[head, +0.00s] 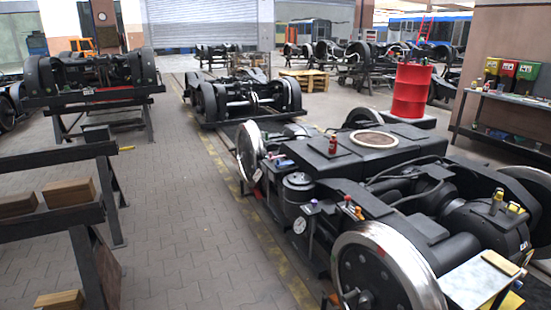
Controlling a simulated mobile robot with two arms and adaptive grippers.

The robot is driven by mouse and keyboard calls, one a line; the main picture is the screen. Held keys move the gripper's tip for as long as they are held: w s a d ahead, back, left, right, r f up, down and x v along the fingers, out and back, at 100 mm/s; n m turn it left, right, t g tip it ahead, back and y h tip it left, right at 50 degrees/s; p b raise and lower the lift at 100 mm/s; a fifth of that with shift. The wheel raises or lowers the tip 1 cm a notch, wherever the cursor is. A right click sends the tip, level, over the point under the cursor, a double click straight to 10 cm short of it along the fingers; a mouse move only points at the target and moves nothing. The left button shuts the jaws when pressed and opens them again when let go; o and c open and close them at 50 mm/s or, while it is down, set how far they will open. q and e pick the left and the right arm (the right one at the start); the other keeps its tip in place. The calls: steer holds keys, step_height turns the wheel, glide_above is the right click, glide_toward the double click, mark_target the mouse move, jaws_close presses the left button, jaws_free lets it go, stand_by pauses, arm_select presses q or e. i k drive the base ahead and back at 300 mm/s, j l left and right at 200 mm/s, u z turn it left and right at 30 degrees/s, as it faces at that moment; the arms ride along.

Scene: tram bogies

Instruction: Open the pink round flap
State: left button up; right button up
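A round pinkish-tan disc with a pale rim (374,139) lies flat on top of the near tram bogie (330,160), towards its far end. It is the only round pinkish lid that I can make out, and it looks closed. Any hinge or handle on it is too small to tell. Neither of my grippers shows in the head view.
A red bottle (333,145) stands on the bogie near the disc. A red drum (411,91) stands behind it. Black trestles (55,217) with wooden blocks (69,192) are at the left. The paved floor (185,220) between trestles and bogie is clear.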

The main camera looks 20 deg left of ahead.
mark_target(270, 157)
steer(key=i+j+u, duration=0.6)
steer(key=i+u, duration=0.15)
steer(key=i, duration=0.3)
steer(key=i+u, duration=0.4)
steer(key=i, duration=0.2)
steer(key=i+z, duration=0.15)
steer(key=i, duration=0.35)
steer(key=i+j+z, duration=0.1)
steer(key=i, duration=0.4)
steer(key=i+j+z, duration=0.15)
steer(key=i, duration=0.35)
steer(key=i+j+z, duration=0.1)
steer(key=i+j, duration=0.2)
steer(key=i, duration=0.2)
